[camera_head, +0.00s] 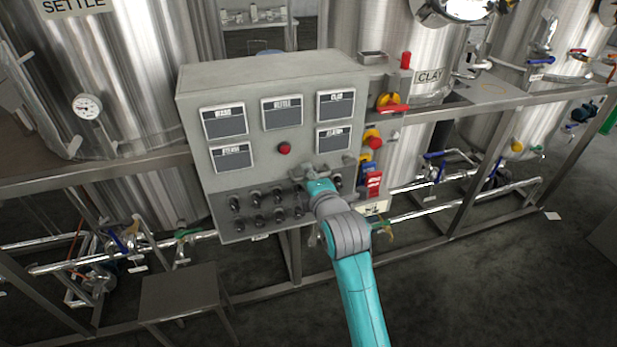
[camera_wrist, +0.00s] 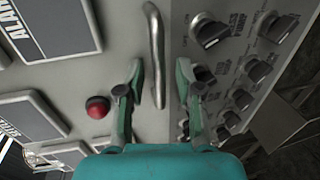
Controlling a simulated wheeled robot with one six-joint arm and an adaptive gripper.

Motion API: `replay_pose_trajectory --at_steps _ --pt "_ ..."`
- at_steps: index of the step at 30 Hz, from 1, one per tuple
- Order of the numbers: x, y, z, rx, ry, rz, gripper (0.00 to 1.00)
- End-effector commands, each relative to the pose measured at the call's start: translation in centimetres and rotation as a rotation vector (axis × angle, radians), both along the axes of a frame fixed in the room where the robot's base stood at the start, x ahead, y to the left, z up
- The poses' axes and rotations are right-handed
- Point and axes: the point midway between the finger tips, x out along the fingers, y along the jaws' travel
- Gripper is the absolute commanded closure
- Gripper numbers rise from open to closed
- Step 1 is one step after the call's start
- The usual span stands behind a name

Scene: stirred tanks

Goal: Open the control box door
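The control box (camera_head: 262,172) is a grey metal cabinet with several label screens, a red button (camera_head: 284,148) and rows of dark knobs. Its door appears shut. In the wrist view a curved metal bar handle (camera_wrist: 154,45) stands on the door between the screens and the knobs. My gripper (camera_wrist: 160,75) is open, with its fingers on either side of the handle's near end. The left finger is closer to the bar; I cannot tell whether it touches. In the head view my gripper (camera_head: 318,184) is at the box's front, and my wrist hides part of the knob rows.
Red and yellow switches (camera_head: 372,138) sit just right of the box. Large steel tanks (camera_head: 130,60) stand behind, on a metal frame with pipes. A small metal stool (camera_head: 180,290) stands at the lower left.

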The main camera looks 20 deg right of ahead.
Motion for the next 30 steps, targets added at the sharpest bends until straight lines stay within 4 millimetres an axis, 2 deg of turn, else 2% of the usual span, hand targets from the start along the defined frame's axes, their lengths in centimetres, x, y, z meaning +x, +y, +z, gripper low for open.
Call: replay_pose_trajectory --at_steps 2,6,20,26,30 --pt "0.0 0.0 0.0 0.000 0.000 0.000 0.65" --pt "0.0 0.0 0.0 0.000 0.000 0.000 0.99" --pt "-0.5 0.1 0.0 0.000 -0.001 -0.015 1.00" --pt "-2.1 0.7 0.0 -0.002 0.000 -0.076 1.00" --pt "-3.9 1.5 0.0 -0.002 0.000 -0.151 1.00"
